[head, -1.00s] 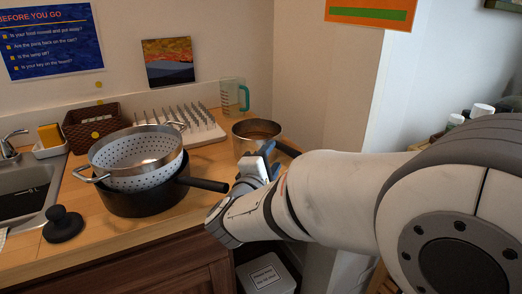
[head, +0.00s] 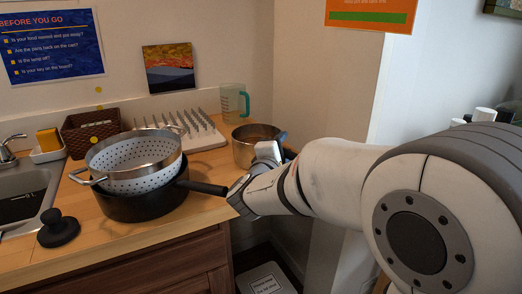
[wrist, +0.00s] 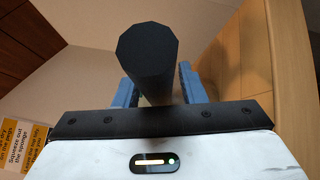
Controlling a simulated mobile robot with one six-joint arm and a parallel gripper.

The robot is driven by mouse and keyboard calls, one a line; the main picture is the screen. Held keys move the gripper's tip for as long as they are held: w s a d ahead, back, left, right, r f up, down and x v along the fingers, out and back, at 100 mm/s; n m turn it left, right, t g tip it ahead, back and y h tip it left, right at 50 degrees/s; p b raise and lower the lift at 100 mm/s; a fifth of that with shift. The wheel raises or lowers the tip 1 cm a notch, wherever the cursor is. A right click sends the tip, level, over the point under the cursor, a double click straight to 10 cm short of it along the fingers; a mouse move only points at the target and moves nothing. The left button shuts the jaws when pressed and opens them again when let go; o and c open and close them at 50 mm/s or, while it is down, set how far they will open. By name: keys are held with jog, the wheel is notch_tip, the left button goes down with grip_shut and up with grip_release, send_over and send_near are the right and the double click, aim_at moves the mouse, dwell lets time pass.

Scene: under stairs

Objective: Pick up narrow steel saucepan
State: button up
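The narrow steel saucepan (head: 250,150) stands on the wooden counter near the back right corner. Its dark handle points right, largely hidden behind my gripper (head: 281,141) in the head view. In the wrist view a thick black handle (wrist: 147,50) points its end toward the camera. It runs down between the two blue fingers of my gripper (wrist: 157,80). One finger is on each side of the handle, and a narrow gap seems to show beside it, so the fingers look open around it. The saucepan's bowl is not visible in the wrist view.
A steel colander (head: 135,160) rests in a wide black pan (head: 140,205), whose handle points toward my gripper. A pegged drying rack (head: 205,140) and measuring jug (head: 233,100) stand behind. A sink (head: 25,190) and black knob-shaped object (head: 58,228) are at left. Walls close off the corner.

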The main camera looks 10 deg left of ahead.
grip_shut()
dwell(0.4)
jog(key=shift+r, duration=0.2)
notch_tip(320, 180, up, 10)
jog(key=p, duration=0.4)
jog(key=shift+f, duration=0.15)
dwell(0.7)
jog(key=shift+c, duration=1.8)
grip_release()
grip_shut()
